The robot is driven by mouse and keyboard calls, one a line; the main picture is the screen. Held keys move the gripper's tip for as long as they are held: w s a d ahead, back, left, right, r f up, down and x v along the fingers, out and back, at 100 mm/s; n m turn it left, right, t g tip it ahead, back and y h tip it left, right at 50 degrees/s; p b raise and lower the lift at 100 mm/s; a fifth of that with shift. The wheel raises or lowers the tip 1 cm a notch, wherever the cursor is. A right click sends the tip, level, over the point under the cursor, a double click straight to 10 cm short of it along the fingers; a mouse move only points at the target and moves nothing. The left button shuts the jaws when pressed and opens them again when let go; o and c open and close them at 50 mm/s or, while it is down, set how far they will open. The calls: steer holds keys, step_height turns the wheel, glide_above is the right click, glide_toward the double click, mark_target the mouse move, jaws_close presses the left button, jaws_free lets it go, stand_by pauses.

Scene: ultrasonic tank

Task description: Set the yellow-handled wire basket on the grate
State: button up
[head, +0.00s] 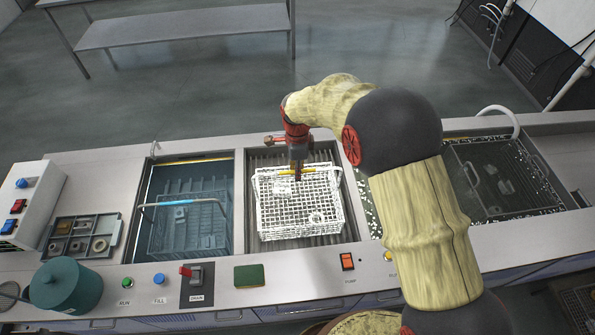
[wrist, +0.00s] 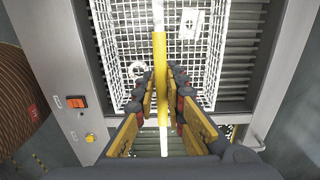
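The white wire basket (head: 290,220) with its yellow handle (head: 300,172) is over the ribbed grate (head: 262,160), near the grate's left edge and a little askew to it. I cannot tell whether its bottom rests on the bars. My gripper (head: 298,176) points down at the handle. In the wrist view my gripper (wrist: 163,76) has its fingers close on both sides of the yellow handle (wrist: 160,55), closed in at the tips. The wire basket (wrist: 125,40) holds a ring and a pale plate. Grate bars (wrist: 237,70) show on its right.
Left of the grate is a tank (head: 155,185) with a blue-handled basket (head: 190,235) in it. To the right, another tank holds a dark basket (head: 505,180), partly behind my arm. A parts tray (head: 82,240), green pot (head: 66,287) and panel buttons line the left and front counter.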

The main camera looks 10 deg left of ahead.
steer(key=o, duration=0.4)
step_height(320, 180, up, 12)
steer(key=s+d+r+n+t, duration=0.2)
steer(key=s+d+r+n, duration=0.15)
steer(key=d+r, duration=0.6)
steer(key=s+d+r+n+t, duration=0.2)
steer(key=s+d+r+n, duration=0.6)
steer(key=s+d, duration=0.6)
steer(key=s+d+n, duration=0.1)
steer(key=s, duration=0.2)
steer(key=s+d+n+t, duration=0.1)
steer(key=s, duration=0.2)
steer(key=s+d+n, duration=0.1)
steer(key=s+d, duration=0.1)
steer(key=s, duration=0.1)
steer(key=shift+s+f+n+t, duration=0.25)
steer(key=shift+s+t, duration=0.15)
steer(key=shift+f, duration=0.1)
